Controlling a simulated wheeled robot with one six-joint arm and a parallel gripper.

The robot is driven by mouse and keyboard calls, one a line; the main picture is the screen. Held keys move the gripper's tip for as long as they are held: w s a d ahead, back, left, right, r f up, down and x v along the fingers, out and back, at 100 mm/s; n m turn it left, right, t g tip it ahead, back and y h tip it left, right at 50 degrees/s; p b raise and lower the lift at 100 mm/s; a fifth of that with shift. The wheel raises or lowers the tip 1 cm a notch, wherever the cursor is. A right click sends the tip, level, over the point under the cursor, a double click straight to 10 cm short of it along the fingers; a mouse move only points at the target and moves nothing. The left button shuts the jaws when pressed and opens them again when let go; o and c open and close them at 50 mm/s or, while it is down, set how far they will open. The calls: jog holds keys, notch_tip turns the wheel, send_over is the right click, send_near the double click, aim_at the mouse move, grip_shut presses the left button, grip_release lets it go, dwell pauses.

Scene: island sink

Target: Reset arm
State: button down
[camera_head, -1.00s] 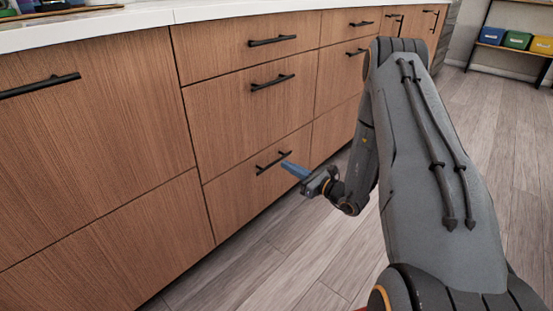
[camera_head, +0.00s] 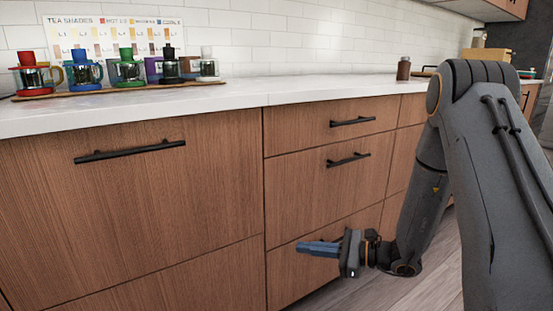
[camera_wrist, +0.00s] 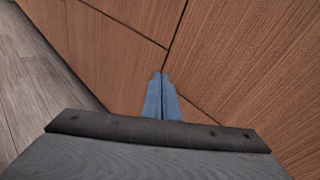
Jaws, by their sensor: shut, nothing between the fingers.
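My gripper (camera_head: 318,248) is low in front of the wooden drawer fronts, its blue fingers pointing left in the head view. In the wrist view its two blue fingers (camera_wrist: 161,98) lie together, shut and empty, with the wooden cabinet front (camera_wrist: 225,60) beyond them. My arm comes in from the right and bends down to the wrist. The gripper overlaps the lower middle drawer (camera_head: 300,275) in the picture; whether it touches the wood cannot be told.
Black bar handles (camera_head: 130,152) stick out from the drawers. A white countertop (camera_head: 240,97) runs above, with a wooden board of several coloured glass teapots (camera_head: 128,68) at left and a brown bottle (camera_head: 403,68) farther right. Grey floor (camera_head: 425,285) lies below.

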jog(key=s+a+r+n+g+h, duration=0.2)
jog(key=s+a+r+n+g, duration=0.1)
jog(key=s+a+n+g, duration=0.4)
jog(key=s+a+r+n+g+h, duration=0.1)
jog(key=s+a+r+n+g, duration=0.2)
jog(key=s+a, duration=0.4)
jog(key=s+d+r+n+t+h, duration=0.1)
jog(key=s+r+n+h, duration=0.1)
jog(key=s+n+h, duration=0.55)
jog(key=s+d+r+n+h, duration=0.1)
jog(key=s+r+n+h, duration=0.3)
jog(key=s, duration=0.6)
jog(key=s+d+r+t+p, duration=0.1)
jog(key=d+r+p, duration=1)
jog(key=p, duration=0.5)
jog(key=d+r+m+t+p, duration=0.1)
jog(key=d+r+t+p, duration=0.1)
jog(key=d+r+p, duration=0.8)
notch_tip(320, 180, up, 6)
jog(key=p, duration=0.7)
jog(key=shift+s+d, duration=0.35)
jog(key=shift+r+h, duration=0.1)
jog(key=shift+h, duration=0.15)
